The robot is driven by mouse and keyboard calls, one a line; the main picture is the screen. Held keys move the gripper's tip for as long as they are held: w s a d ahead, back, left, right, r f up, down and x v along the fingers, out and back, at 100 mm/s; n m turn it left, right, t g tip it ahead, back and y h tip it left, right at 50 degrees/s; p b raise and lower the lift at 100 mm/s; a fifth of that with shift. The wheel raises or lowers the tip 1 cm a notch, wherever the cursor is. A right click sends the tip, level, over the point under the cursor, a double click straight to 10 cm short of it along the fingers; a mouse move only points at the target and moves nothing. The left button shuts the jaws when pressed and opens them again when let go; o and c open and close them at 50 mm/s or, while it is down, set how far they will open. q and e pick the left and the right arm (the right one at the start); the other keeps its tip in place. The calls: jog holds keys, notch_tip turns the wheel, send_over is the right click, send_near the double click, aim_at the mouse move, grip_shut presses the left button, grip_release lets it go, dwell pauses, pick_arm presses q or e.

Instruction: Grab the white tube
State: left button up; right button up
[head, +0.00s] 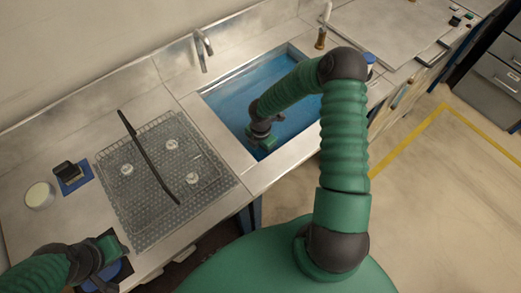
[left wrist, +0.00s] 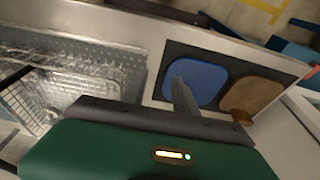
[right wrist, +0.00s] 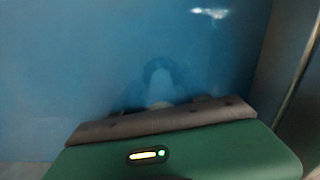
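No white tube can be made out for certain. A pale, blurred shape (right wrist: 160,88) shows just beyond my right gripper in the right wrist view; I cannot tell whether it is a tube, a drain or a reflection. My right gripper (head: 266,143) is down in the blue basin (head: 232,97), near its front edge; its fingers are not clear. My left gripper (head: 118,262) is at the lower left, by the bench's front edge. In the left wrist view one grey finger (left wrist: 183,97) stands before a blue round pad (left wrist: 205,84); its opening is unclear.
A clear textured tray (head: 140,225) with a black bar (head: 148,158) across it lies left of the basin. A faucet (head: 203,48) stands behind the basin. A dark block on a blue base (head: 72,176) and a round tin (head: 40,195) sit at left.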

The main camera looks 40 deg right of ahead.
jog(key=shift+r, duration=0.1)
grip_shut()
